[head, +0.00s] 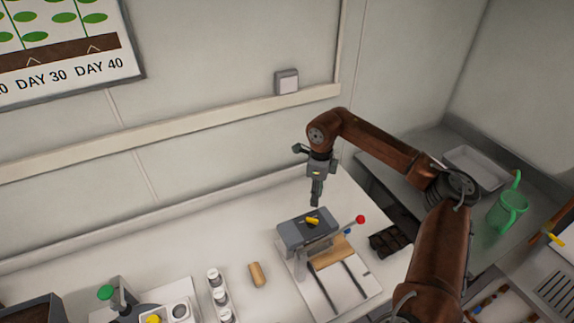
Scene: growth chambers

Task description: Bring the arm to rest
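My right arm comes in from the lower right, rises to an elbow and bends down over the bench. Its gripper (316,198) hangs pointing down, above and behind a grey press-like device (306,231) with a yellow piece (312,220) on top. The fingers show as one narrow dark column, so I cannot tell whether they are open or shut. No held object shows at their tips. My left arm and gripper are not in view.
The white bench (205,245) holds a red-knobbed lever (360,219), a dark tray (391,240), a tan cylinder (257,274) and several white-capped bottles (218,296). A green watering can (507,211) and a pale tray (476,166) stand right. The bench's back left is clear.

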